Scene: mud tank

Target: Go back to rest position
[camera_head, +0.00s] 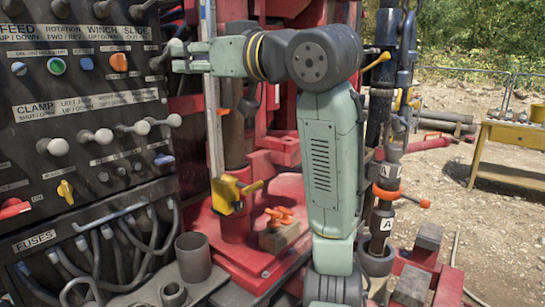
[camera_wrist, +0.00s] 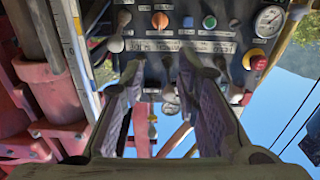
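My green arm rises through the middle of the head view and bends left at the top. My gripper (camera_head: 178,57) points left at the upper right edge of the black control panel (camera_head: 90,90), close to its levers. In the wrist view, my gripper (camera_wrist: 164,75) has its two dark ridged fingers well apart, with nothing seen held between them. Whether a fingertip touches a lever cannot be told.
A red rig frame (camera_head: 290,100) stands close behind my arm. A yellow clamp part (camera_head: 228,193) and a dark pipe (camera_head: 382,215) with orange handles flank the arm. A yellow table (camera_head: 510,135) stands at the right on open gravel.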

